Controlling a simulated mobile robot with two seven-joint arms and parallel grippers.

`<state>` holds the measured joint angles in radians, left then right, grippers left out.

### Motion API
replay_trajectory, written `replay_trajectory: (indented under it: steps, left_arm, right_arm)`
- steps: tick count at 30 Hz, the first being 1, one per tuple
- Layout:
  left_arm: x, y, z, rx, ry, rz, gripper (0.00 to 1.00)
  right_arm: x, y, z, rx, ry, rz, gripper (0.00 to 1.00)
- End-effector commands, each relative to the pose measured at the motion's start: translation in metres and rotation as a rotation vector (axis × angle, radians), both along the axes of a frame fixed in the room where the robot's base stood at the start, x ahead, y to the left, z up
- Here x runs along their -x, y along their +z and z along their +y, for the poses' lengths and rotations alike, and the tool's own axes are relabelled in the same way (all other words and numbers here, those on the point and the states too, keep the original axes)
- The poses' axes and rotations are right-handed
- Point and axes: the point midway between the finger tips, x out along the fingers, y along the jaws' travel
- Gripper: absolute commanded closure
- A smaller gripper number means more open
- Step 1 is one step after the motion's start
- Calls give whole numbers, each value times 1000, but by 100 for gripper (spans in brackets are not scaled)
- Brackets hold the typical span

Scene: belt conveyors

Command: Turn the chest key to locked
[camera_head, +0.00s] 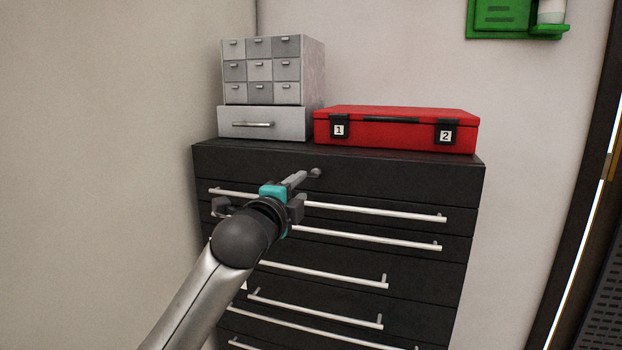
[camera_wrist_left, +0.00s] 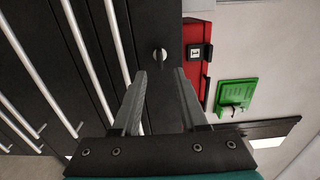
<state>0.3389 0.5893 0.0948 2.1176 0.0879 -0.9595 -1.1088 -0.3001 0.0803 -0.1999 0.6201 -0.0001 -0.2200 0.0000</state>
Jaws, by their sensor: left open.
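The black drawer chest (camera_head: 410,181) stands against the wall, with long silver handles across its drawers. A small round silver key or lock (camera_head: 316,172) is on its plain top front panel. It also shows as a pale disc in the left wrist view (camera_wrist_left: 160,55), just beyond the gap between my fingertips. My left gripper (camera_head: 303,177) is in front of that panel. In the wrist view its two fingers (camera_wrist_left: 160,73) are apart with nothing between them, and they do not visibly touch the key. The key's turn angle is too small to tell. My right gripper is out of view.
On the chest stand a grey cabinet of small drawers (camera_head: 262,72) above a grey box (camera_head: 262,124), and a red case (camera_head: 390,128) with latches marked 1 and 2. Drawer handles (camera_head: 375,211) stick out below the lock. A green holder (camera_head: 510,18) hangs on the wall.

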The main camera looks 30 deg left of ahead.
Motion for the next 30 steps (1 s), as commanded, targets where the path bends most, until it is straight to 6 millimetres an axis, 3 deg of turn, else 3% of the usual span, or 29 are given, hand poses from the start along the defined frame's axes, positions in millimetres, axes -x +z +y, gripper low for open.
replay_trajectory:
  steps: [9, 15, 30]
  left_arm:
    - [-44, 0, 11, 3, 0, 0, 57]
    - [-63, 0, 15, 3, 0, 0, 57]
    - [-72, 0, 17, 1, -1, 0, 57]
  right_arm:
    - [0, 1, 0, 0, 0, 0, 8]
    - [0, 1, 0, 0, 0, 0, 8]
    - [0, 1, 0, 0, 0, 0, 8]
